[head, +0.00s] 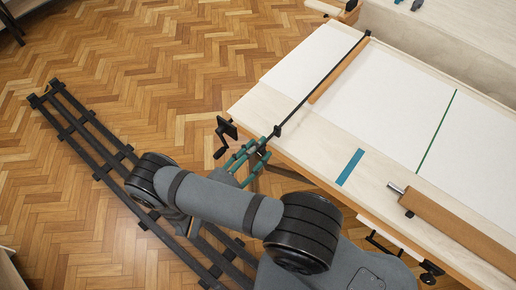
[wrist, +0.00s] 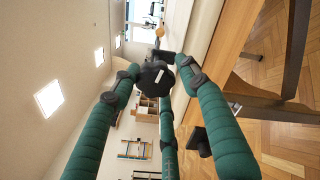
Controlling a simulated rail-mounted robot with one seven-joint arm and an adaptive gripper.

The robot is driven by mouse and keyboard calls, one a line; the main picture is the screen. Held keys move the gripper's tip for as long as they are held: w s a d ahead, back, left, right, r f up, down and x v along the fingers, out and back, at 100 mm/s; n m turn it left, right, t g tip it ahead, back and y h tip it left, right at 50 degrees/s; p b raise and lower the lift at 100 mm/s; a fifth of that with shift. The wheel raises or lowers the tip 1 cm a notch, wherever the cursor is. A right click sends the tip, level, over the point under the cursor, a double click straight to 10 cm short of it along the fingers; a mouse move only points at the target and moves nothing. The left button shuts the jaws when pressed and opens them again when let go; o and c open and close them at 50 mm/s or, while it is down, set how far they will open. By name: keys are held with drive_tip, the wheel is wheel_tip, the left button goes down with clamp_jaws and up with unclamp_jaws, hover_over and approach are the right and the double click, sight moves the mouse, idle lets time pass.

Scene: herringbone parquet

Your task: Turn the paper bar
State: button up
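The paper bar (head: 318,84) is a thin black bar lying across the white paper on the long table. A round black knob (head: 277,130) is at its near end. My gripper (head: 264,143) has three green fingers and is at the table's near edge, just short of the knob. In the wrist view the dark knob (wrist: 153,76) sits between the fingertips of my gripper (wrist: 157,70). The fingers stand apart around it, and no firm contact shows. The fingertips partly cover the bar behind the knob.
A black crank (head: 222,137) juts from the table edge left of my gripper. A brown strip (head: 340,70) lies beside the bar. A green line (head: 437,132), a teal strip (head: 350,167) and a brown roller (head: 455,226) are further right.

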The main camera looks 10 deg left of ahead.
drive_tip(key=shift+o, duration=0.6)
drive_tip(key=shift+d+r, duration=0.1)
drive_tip(key=v, duration=1.2)
